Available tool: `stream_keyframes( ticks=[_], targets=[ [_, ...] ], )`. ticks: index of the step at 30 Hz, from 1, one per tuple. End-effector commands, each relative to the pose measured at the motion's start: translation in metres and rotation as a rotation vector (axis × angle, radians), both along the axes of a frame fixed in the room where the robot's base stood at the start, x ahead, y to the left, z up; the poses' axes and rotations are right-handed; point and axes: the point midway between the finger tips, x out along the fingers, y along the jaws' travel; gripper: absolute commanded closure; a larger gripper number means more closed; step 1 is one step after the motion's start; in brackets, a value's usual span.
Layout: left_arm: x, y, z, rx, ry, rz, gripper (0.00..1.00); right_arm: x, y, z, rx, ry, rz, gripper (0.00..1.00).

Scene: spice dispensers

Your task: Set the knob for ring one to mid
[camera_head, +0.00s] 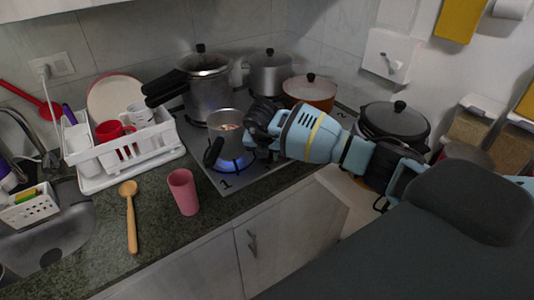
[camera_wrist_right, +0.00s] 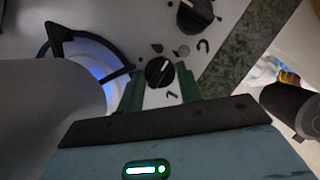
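The black round knob (camera_wrist_right: 159,71) with a white pointer line is in the right wrist view, beside a mark (camera_wrist_right: 170,95) that looks like a 1. The pointer line is slanted. My right gripper (camera_wrist_right: 158,78) has its two green fingers apart, one on each side of the knob. I cannot tell whether they touch it. A blue flame (camera_wrist_right: 88,68) burns on the ring left of the knob. In the head view my right gripper (camera_head: 258,132) is beside the small pot (camera_head: 228,122) above the lit ring; the knob cannot be made out there. My left gripper is not in view.
A second black knob (camera_wrist_right: 195,15) is close by in the wrist view. Behind the gripper stand a tall pot (camera_head: 208,88), a grey pot (camera_head: 270,74) and an orange pot (camera_head: 311,92). A pink cup (camera_head: 184,192) and a wooden spoon (camera_head: 131,215) are on the counter.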

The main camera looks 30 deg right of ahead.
Motion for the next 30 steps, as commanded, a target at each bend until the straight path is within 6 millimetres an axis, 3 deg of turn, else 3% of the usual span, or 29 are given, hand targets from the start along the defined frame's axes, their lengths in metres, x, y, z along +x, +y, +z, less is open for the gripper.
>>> stream_keyframes(
  ticks=[5, 14, 30],
  targets=[
    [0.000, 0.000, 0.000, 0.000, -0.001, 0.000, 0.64, 0.000, -0.001, 0.001, 0.000, -0.001, -0.001, 0.43],
    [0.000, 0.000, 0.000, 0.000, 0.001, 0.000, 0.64, 0.000, 0.001, 0.002, 0.000, 0.000, 0.001, 0.43],
    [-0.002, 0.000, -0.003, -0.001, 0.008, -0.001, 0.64, -0.019, 0.018, 0.067, 0.000, -0.003, 0.001, 0.43]
  ],
)
